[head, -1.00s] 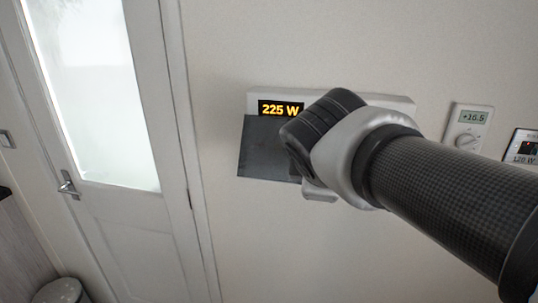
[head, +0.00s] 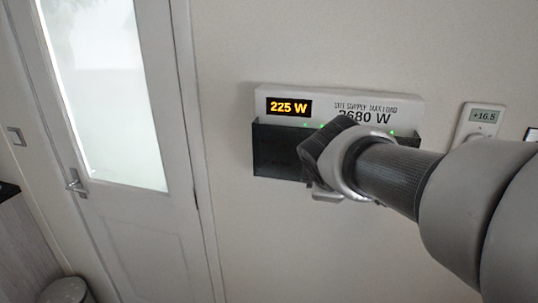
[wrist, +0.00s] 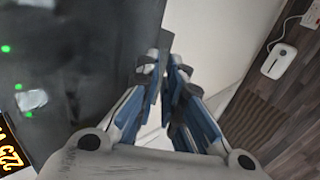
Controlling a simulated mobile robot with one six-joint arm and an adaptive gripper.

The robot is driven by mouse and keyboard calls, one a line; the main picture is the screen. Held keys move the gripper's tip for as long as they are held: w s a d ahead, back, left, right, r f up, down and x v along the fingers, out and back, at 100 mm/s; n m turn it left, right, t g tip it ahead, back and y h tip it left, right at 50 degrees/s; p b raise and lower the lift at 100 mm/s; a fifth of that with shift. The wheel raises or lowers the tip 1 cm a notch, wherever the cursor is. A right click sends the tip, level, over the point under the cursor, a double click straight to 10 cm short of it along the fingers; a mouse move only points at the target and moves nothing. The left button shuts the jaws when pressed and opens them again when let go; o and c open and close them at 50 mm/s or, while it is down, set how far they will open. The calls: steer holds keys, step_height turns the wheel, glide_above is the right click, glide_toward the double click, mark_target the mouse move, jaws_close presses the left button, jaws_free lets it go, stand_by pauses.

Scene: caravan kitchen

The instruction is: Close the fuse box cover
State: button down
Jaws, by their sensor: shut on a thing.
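The white fuse box (head: 330,97) is on the wall, with an orange "225 W" display and a printed label along its upper part. Its dark cover (head: 277,150) spans the lower part, below the display; small green lights show along its top edge. I cannot tell its exact angle. My gripper (head: 308,170) is at the cover's lower middle and hides part of it. In the wrist view, the fingers (wrist: 166,75) are close together at the edge of the dark cover (wrist: 90,60). They appear shut on that edge, though the contact is partly hidden.
A white thermostat (head: 480,122) is on the wall right of the fuse box. A door (head: 125,215) with a frosted pane and handle is at the left. A rounded bin (head: 65,290) stands at lower left. The wall below the box is bare.

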steer(key=shift+s+f+g, duration=0.15)
steer(key=shift+s+f, duration=0.05)
steer(key=shift+f, duration=0.4)
steer(key=shift+s+f+g, duration=0.15)
steer(key=shift+f, duration=0.45)
steer(key=c, duration=1.8)
jaws_free()
steer(key=shift+s+a+r, duration=0.1)
steer(key=shift+s, duration=0.1)
steer(key=shift+c, duration=0.2)
steer(key=v, duration=1.2)
steer(key=shift+r, duration=0.55)
steer(key=shift+c, duration=0.3)
